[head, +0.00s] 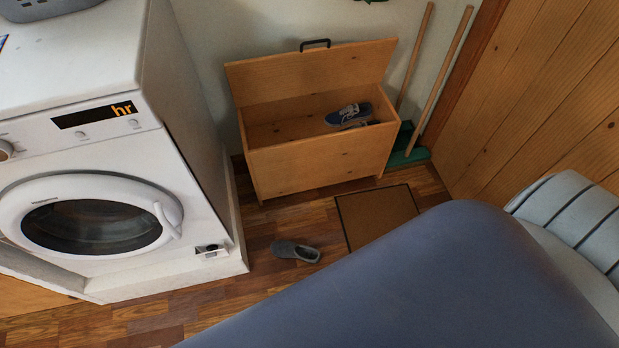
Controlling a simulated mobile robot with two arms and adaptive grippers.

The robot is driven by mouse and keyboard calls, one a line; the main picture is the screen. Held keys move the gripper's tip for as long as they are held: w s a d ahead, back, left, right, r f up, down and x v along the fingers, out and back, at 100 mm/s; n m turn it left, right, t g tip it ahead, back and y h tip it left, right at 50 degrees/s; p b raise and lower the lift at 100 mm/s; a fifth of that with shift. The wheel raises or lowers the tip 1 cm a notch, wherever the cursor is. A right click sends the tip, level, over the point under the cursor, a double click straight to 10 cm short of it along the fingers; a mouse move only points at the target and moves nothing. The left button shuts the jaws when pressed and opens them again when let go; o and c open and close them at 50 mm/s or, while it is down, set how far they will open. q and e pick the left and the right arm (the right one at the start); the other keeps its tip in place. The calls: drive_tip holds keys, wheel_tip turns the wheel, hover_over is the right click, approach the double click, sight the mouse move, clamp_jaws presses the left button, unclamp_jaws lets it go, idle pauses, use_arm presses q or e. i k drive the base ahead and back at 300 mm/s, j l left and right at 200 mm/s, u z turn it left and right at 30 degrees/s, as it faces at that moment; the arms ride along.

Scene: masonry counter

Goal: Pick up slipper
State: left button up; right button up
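A grey slipper (296,251) lies on the wooden floor in the head view, in front of the wooden chest and near the right front corner of the washing machine. Its opening faces up and nothing touches it from above. Neither of my grippers shows in the view, so I cannot see how they stand.
A wooden chest (318,163) stands open at the back, with a blue shoe (349,115) inside. A washing machine (200,125) stands at left. A brown mat (375,214) lies right of the slipper. A large blue-grey surface (440,285) fills the lower right. Broom handles (445,80) lean behind.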

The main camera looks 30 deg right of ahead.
sight(281, 249)
drive_tip(key=k+z, duration=0.25)
drive_tip(key=k, duration=0.15)
drive_tip(key=k+l+z, duration=0.2)
drive_tip(key=k, duration=0.2)
